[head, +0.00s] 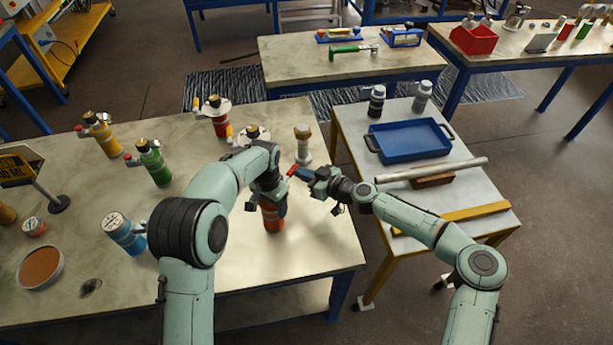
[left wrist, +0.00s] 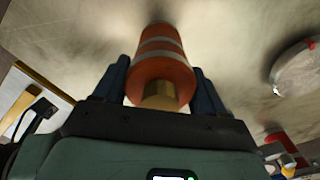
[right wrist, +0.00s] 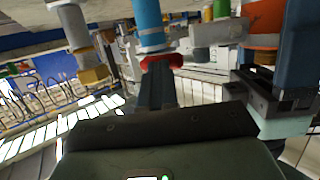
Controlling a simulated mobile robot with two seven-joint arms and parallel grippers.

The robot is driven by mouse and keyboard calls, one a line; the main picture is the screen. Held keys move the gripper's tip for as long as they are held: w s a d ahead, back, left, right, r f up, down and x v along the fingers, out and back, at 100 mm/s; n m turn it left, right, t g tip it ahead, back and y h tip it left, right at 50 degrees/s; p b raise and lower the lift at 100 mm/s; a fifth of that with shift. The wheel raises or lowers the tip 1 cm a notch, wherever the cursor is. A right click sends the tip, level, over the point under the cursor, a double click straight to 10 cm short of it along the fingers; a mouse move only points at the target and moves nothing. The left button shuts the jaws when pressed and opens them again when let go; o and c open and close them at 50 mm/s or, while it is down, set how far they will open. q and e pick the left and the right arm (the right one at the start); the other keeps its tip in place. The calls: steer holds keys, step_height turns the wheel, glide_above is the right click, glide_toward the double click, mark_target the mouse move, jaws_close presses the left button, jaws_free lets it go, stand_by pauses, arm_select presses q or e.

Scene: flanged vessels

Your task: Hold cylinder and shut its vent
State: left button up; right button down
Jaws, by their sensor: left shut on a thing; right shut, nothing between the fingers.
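An orange cylinder with grey bands (head: 272,218) stands near the front table's right end. It also shows between the fingers in the left wrist view (left wrist: 163,70), with a brass end towards the camera. My left gripper (head: 270,200) is shut on the cylinder and hides its top in the head view. My right gripper (head: 305,173) is shut and empty, above and right of the cylinder. A red piece (head: 292,170) shows at its fingertips, also in the right wrist view (right wrist: 162,62). I cannot tell whether it belongs to the vent or touches the fingers.
Vessels in yellow (head: 106,142), green (head: 154,168), blue (head: 128,240) and red (head: 220,126) stand on the left. A white vessel (head: 303,148) stands behind my grippers. The side table holds a blue tray (head: 410,155) and a pipe (head: 455,166). The front table's right front corner is clear.

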arm_select(q)
steer(key=shift+d, duration=0.1)
arm_select(e)
steer(key=shift+s+d, duration=0.1)
steer(key=shift+d, duration=0.05)
steer(key=v, duration=1.3)
steer(key=shift+w+d, duration=0.25)
steer(key=shift+d, duration=0.3)
steer(key=shift+r, duration=0.15)
stand_by(0.4)
arm_select(q)
steer(key=o, duration=1.6)
step_height(320, 180, up, 12)
steer(key=shift+f, duration=0.1)
